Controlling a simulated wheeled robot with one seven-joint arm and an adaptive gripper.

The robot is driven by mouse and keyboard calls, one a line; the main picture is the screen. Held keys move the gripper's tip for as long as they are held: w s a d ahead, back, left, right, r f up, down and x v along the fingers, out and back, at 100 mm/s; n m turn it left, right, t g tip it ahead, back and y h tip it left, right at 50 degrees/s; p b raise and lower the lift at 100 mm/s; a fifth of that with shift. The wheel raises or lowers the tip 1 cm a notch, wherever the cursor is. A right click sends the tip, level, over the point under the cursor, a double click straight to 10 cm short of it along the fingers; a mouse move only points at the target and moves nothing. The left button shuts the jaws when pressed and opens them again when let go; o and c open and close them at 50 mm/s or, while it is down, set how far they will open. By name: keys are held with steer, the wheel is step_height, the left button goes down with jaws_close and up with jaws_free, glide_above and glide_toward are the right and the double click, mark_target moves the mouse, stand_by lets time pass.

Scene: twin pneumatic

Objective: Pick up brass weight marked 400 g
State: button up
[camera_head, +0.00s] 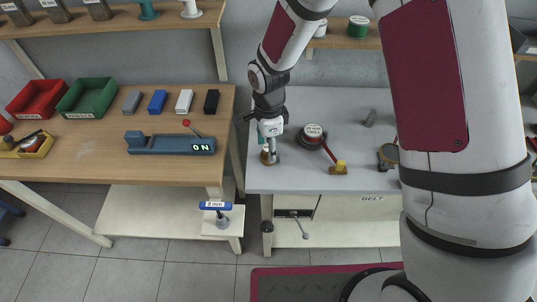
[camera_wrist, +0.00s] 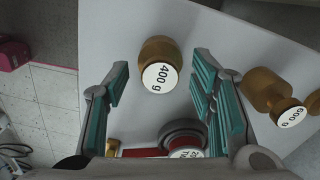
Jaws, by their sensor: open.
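The brass weight marked 400 g (camera_wrist: 157,50) stands on the light grey bench top in the wrist view, its white label facing the camera. My gripper (camera_wrist: 160,82) is open, with one teal-padded finger on each side of this weight and visible gaps to both. A second brass weight, marked 600 g (camera_wrist: 265,88), is to the right, outside the right finger. In the head view my gripper (camera_head: 269,140) points down at the left front of the grey bench. A brass weight (camera_head: 265,157) shows partly below it; its marking cannot be read there.
A dark round device with a labelled white face (camera_head: 313,131) stands right of my gripper, with a red bar leading to a brass piece (camera_head: 339,168). The grey bench (camera_head: 350,105) has its front edge close by. A wooden bench (camera_head: 90,150) with bins is left.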

steer(key=shift+f, duration=0.45)
jaws_close()
steer(key=shift+r, duration=0.1)
